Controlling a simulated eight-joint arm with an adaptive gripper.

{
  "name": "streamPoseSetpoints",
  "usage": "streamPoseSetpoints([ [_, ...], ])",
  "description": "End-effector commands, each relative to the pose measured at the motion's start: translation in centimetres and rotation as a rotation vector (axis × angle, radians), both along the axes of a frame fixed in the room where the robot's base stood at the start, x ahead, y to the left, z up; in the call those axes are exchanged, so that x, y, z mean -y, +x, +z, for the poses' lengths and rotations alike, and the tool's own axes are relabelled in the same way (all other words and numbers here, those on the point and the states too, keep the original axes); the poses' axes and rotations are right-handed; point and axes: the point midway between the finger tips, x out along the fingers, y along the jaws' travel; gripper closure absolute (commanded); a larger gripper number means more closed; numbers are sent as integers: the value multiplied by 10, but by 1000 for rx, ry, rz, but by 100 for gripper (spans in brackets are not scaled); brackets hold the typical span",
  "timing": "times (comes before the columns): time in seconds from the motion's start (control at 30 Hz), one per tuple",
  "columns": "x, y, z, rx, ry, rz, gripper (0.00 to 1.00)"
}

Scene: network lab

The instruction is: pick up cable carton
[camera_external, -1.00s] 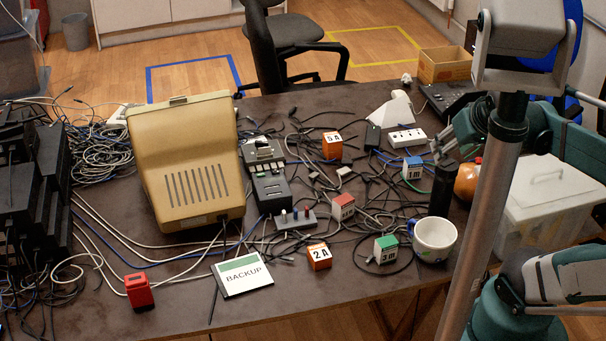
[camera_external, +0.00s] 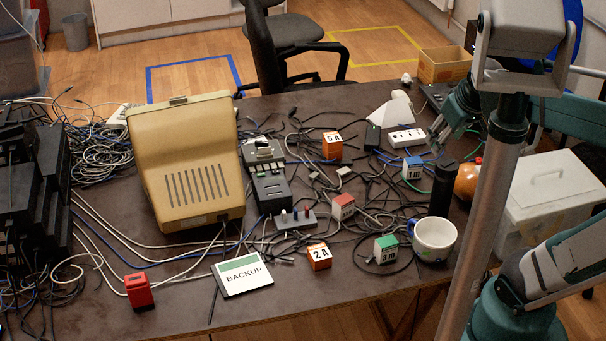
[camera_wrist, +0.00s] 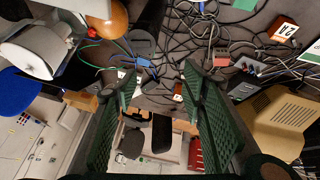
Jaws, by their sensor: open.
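An open-topped brown cardboard carton (camera_external: 445,66) stands at the far right edge of the dark table in the external view. What is inside it is not clear. A tan shape that looks like the carton (camera_wrist: 80,101) shows left of my fingers in the wrist view. My gripper (camera_external: 436,132) hangs over the right part of the table, nearer the camera than the carton and apart from it. In the wrist view my gripper's two green fingers (camera_wrist: 160,80) are spread wide, with nothing held between them.
A dark device (camera_external: 436,97) lies in front of the carton. A white power strip (camera_external: 406,139), a dark cylinder (camera_external: 442,190), an orange ball (camera_external: 466,182) and a white mug (camera_external: 434,238) stand nearby. Cables cover the middle. A lidded bin (camera_external: 550,195) stands right of the table.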

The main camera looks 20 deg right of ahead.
Motion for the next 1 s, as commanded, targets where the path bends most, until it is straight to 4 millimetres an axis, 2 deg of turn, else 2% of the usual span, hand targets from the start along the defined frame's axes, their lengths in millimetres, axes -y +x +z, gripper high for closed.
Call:
streamPoseSetpoints([
  [0.53, 10, 66, -16, -141, -183, 233, 59],
  [1.0, 17, 123, -46, -271, -319, 436, 59],
])
